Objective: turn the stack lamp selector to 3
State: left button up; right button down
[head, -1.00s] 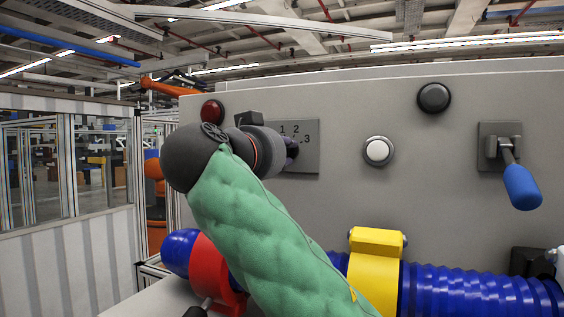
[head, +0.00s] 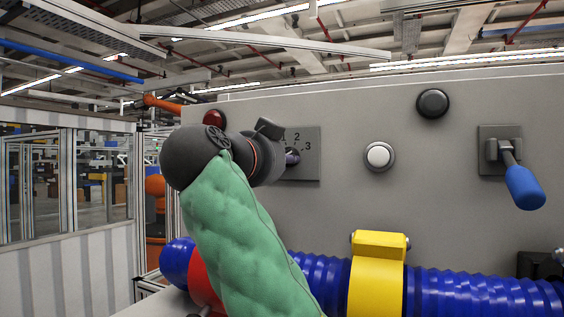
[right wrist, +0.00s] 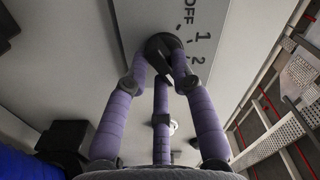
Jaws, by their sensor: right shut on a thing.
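The stack lamp selector is a dark round knob (right wrist: 160,46) on a grey plate (head: 308,168) marked OFF, 1, 2 and 3. In the right wrist view the purple fingers of my right gripper (right wrist: 166,62) are closed around the knob, and the labels OFF, 1 and 2 show beside it. In the head view my right gripper (head: 292,157) reaches the plate from the left, and its wrist hides the knob. Which number the knob points at I cannot tell. My left gripper is not in view.
A red lamp (head: 214,118) sits behind my wrist. A white button (head: 379,156), a black button (head: 433,103) and a blue-handled lever (head: 523,187) are on the panel to the right. Below runs a blue ribbed hose (head: 470,290) with a yellow clamp (head: 377,275).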

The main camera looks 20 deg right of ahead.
dwell(0.3)
jog(key=c, duration=1)
grip_release()
jog(key=shift+c, duration=0.2)
jog(key=v, duration=1.2)
